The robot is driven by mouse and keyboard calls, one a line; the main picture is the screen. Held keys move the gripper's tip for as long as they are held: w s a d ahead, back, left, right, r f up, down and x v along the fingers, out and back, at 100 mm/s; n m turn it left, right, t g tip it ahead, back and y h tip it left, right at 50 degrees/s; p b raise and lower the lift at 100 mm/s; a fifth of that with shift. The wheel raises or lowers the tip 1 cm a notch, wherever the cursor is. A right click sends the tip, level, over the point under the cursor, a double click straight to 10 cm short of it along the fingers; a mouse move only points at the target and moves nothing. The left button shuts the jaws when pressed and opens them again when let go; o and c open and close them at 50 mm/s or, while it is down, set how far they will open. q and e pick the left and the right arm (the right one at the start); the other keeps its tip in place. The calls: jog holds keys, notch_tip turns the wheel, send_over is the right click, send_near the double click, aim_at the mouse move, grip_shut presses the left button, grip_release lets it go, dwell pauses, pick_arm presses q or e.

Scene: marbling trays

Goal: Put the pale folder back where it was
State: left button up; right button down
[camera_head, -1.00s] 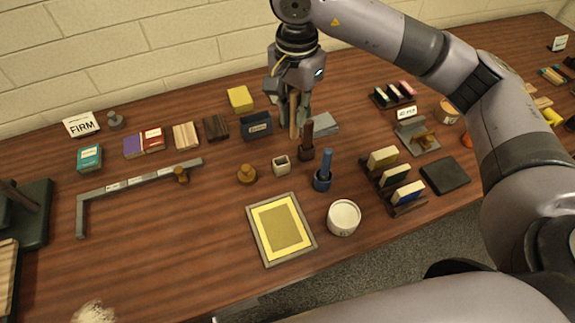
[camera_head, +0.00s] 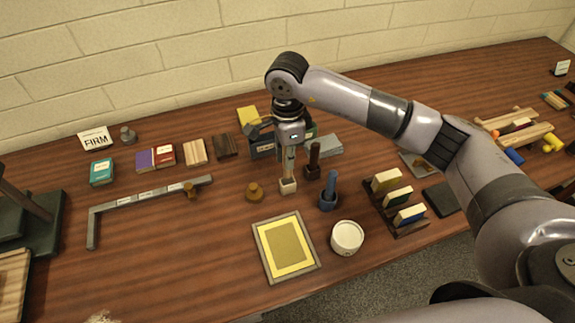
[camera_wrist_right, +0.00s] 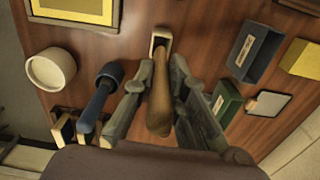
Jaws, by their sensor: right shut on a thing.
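The pale folder (camera_head: 289,163), a slim tan stick, is upright in my right gripper (camera_head: 290,150), which is shut on it. Its lower end meets the top of the small whitish square holder (camera_head: 288,187). In the right wrist view the folder (camera_wrist_right: 160,98) lies between the two fingers of the gripper (camera_wrist_right: 163,85), and its far end is at the mouth of the holder (camera_wrist_right: 160,36). How deep it sits in the holder I cannot tell. My left gripper is not in view.
A wooden knob (camera_head: 254,191) is to the left. A yellow framed tray (camera_head: 262,257) and a white tub (camera_head: 347,237) are in front.

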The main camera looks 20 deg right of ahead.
jog(key=shift+f, duration=0.7)
notch_tip(320, 180, down, 4)
jog(key=shift+p, duration=0.65)
jog(key=shift+f, duration=0.1)
jog(key=shift+f, duration=0.15)
jog(key=c, duration=1.6)
grip_release()
